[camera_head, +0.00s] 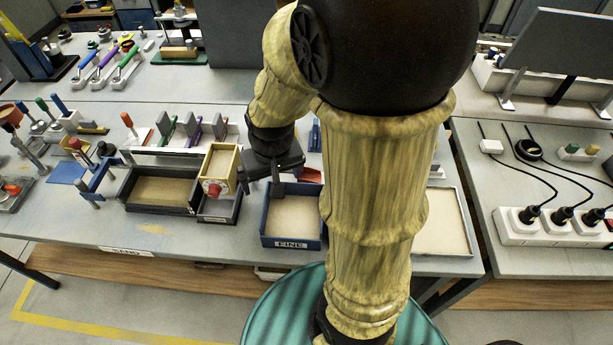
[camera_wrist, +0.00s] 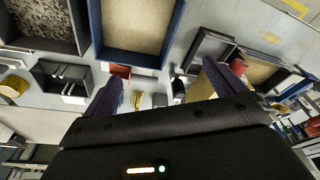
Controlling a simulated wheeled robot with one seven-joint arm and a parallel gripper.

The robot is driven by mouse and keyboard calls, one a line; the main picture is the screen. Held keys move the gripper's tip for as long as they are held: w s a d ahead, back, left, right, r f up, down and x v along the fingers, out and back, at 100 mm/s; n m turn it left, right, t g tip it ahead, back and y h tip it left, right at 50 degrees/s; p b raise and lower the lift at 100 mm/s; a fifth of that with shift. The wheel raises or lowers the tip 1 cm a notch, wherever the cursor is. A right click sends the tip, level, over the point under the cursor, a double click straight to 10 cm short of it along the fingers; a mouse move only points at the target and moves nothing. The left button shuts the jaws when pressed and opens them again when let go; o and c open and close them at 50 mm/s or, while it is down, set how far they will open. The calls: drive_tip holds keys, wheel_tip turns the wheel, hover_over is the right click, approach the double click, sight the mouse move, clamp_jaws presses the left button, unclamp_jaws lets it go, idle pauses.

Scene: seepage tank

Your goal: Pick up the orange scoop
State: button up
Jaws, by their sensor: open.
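I cannot tell for certain which thing is the orange scoop. A red-orange piece (camera_head: 308,175) lies just behind the blue tray marked FINE (camera_head: 291,243), partly hidden by my arm. A similar red piece (camera_wrist: 120,71) shows beside the blue tray's rim in the wrist view. An orange-handled tool (camera_head: 127,120) stands farther left at the back. My gripper (camera_head: 262,187) is open and empty, pointing down above the back left of the blue tray. In the wrist view, its two dark fingers (camera_wrist: 164,84) are wide apart with nothing between them.
Several coloured handled tools stand behind. A pale sand tray (camera_head: 445,222) lies right of my arm. Power strips and cables (camera_head: 548,228) occupy the right bench.

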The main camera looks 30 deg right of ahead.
drive_tip(key=w+d+m, duration=0.2)
drive_tip(key=w, duration=0.2)
drive_tip(key=w+d+r+m+g+p, duration=0.1)
drive_tip(key=w+d, duration=0.2)
drive_tip(key=w, duration=0.2)
drive_tip(key=w+d+r+m+g+p, duration=0.1)
drive_tip(key=w+d+m, duration=0.1)
drive_tip(key=w, duration=0.3)
drive_tip(key=shift+d+r+m, duration=0.2)
drive_tip(key=shift+d+m, duration=0.1)
drive_tip(key=shift+d, duration=0.3)
wheel_tip(320, 180, down, 12)
drive_tip(key=shift+f+p, duration=0.1)
drive_tip(key=shift+p, duration=1.15)
drive_tip(key=shift+f, duration=0.1)
drive_tip(key=shift+s+d+f+p, duration=0.1)
drive_tip(key=shift+s+f+p, duration=0.05)
drive_tip(key=shift+f+p, duration=0.2)
drive_tip(key=shift+d+f+p, duration=0.15)
drive_tip(key=shift+f+p, duration=0.45)
drive_tip(key=shift+f, duration=1.55)
